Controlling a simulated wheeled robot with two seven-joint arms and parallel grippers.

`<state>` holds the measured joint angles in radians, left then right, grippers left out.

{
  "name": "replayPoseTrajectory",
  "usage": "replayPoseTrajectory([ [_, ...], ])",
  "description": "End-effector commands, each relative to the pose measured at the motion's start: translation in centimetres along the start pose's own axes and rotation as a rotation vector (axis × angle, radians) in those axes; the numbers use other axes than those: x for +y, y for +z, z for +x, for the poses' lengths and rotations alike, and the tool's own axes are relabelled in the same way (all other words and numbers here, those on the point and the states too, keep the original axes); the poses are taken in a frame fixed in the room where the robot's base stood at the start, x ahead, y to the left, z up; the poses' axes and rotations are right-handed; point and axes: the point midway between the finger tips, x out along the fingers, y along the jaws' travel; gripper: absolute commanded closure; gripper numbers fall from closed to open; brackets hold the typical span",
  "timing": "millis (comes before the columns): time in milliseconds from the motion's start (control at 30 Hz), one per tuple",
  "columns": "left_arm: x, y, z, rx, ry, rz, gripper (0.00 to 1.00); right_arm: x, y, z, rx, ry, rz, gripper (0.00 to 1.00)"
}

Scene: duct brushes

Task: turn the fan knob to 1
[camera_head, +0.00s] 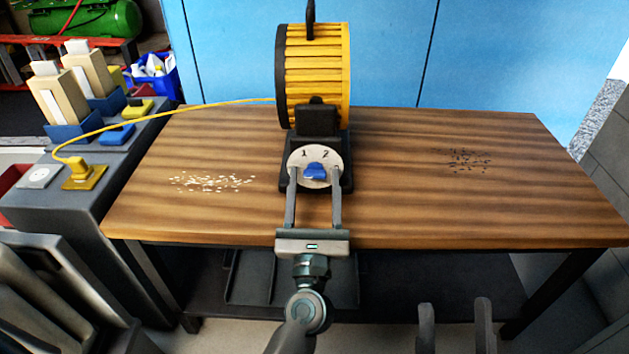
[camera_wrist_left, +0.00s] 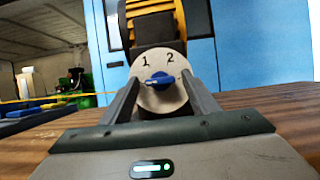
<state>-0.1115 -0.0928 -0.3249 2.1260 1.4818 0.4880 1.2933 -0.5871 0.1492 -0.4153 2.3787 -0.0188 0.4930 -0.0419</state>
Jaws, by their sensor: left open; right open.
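The yellow and black fan (camera_head: 315,70) stands at the middle of the wooden table. Its round pale dial (camera_head: 304,178), marked 1 and 2 along the top, faces me. The blue knob (camera_head: 315,170) sits at the dial's centre; it also shows in the left wrist view (camera_wrist_left: 159,81), lying roughly crosswise below the numbers. Which mark it points at I cannot tell. My left gripper (camera_head: 315,174) is open, its fingers on either side of the knob, with visible gaps to it. My right gripper (camera_head: 455,308) is open and empty at the bottom, in front of the table.
A yellow cable runs left from the fan to a yellow plug (camera_head: 82,172) on a grey side unit (camera_head: 120,172). White bits (camera_head: 212,182) lie left of the fan and dark bits (camera_head: 467,160) right. The table (camera_head: 430,205) is otherwise clear.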

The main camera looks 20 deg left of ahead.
Motion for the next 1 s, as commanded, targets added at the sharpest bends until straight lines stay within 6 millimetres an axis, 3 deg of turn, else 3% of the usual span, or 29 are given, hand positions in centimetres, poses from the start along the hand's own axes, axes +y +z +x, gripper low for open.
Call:
replayPoseTrajectory([
  [233,-0.01,-0.03,0.0,0.0,0.0,0.0,0.48,0.0,-0.03,0.04,0.004,-0.005,-0.001,0.47],
  [400,-0.01,-0.02,-0.02,0.0,0.0,0.0,0.87,0.01,-0.1,0.13,0.008,-0.004,-0.002,0.47],
  [1000,0.01,0.11,0.04,0.002,-0.023,0.052,0.86,-0.71,0.63,0.12,-0.062,0.005,0.016,0.47],
])
